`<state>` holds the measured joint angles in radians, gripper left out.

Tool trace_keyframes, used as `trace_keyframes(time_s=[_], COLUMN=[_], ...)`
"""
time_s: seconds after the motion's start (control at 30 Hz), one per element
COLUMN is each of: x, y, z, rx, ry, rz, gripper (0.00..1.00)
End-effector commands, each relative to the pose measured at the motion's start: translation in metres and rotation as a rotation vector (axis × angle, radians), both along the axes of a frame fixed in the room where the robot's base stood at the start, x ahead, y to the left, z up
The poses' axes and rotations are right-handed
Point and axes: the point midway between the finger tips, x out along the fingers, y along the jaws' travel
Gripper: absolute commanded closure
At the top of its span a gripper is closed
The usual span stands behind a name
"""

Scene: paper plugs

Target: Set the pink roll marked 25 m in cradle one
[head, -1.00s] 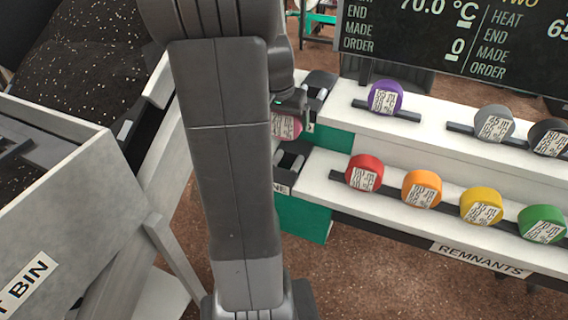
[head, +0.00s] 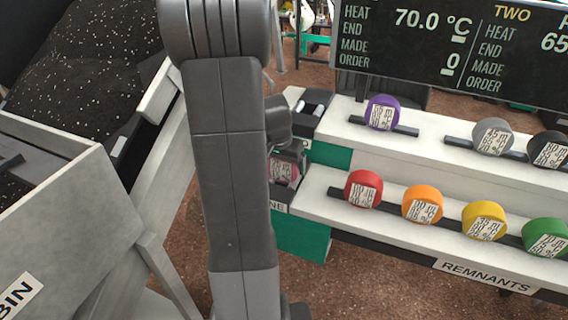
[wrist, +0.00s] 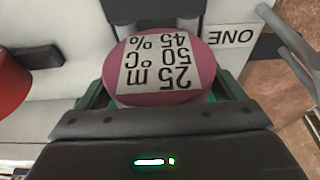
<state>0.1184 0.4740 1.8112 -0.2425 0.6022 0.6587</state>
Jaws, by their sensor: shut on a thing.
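The pink roll (wrist: 160,70) fills the middle of the wrist view, its label reading 25 m, 50 °C, 45 %, upside down. My gripper (wrist: 160,100) is shut on it. In the head view the pink roll (head: 284,171) shows partly beside my arm, under my gripper (head: 285,150).
Red (head: 363,188), orange (head: 422,204), yellow (head: 484,221) and green (head: 545,238) rolls stand on the REMNANTS shelf. Purple (head: 383,112), grey (head: 492,136) and black (head: 548,149) rolls stand on the upper shelf. A grey bin (head: 70,205) is at left.

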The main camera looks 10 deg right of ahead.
Motion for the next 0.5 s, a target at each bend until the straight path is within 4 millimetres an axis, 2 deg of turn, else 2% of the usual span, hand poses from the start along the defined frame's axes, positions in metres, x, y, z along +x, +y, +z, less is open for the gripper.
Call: trace_keyframes(time_s=[0.17, 0.2, 0.27, 0.5], x=[0.0002, 0.0001, 0.0001, 0.0001], y=[0.0, 0.0, 0.0001, 0.0001], z=[-0.0038, -0.0041, -0.0027, -0.0015], rx=[0.0, 0.0, 0.0, 0.0], ry=[0.0, 0.0, 0.0, 0.0], rz=[0.0, 0.0, 0.0, 0.0], gripper=[0.37, 0.09, 0.0, 0.0])
